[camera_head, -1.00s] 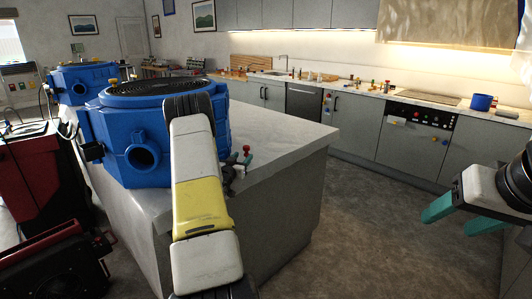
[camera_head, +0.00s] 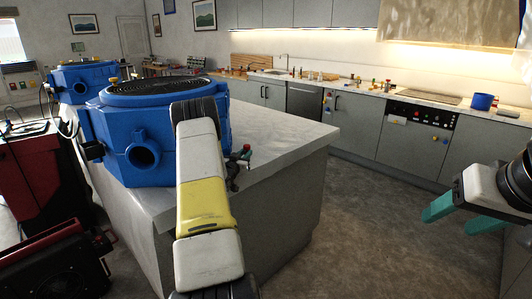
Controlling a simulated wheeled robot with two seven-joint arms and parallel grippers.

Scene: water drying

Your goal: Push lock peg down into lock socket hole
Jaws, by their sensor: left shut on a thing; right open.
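A large blue machine (camera_head: 115,135) with a round black grille on top and a round port on its front stands on the island counter. My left arm reaches up in front of its right side. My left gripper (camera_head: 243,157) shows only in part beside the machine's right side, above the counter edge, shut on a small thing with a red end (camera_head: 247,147). I cannot tell for sure whether this is the lock peg. The lock socket hole cannot be made out. My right gripper (camera_head: 447,222) has teal fingers spread apart, open and empty, at the right over the floor.
The island counter (camera_head: 285,135) is clear to the right of the machine. A second blue machine (camera_head: 85,78) stands behind at the left. Red-and-black equipment (camera_head: 40,175) stands at the left.

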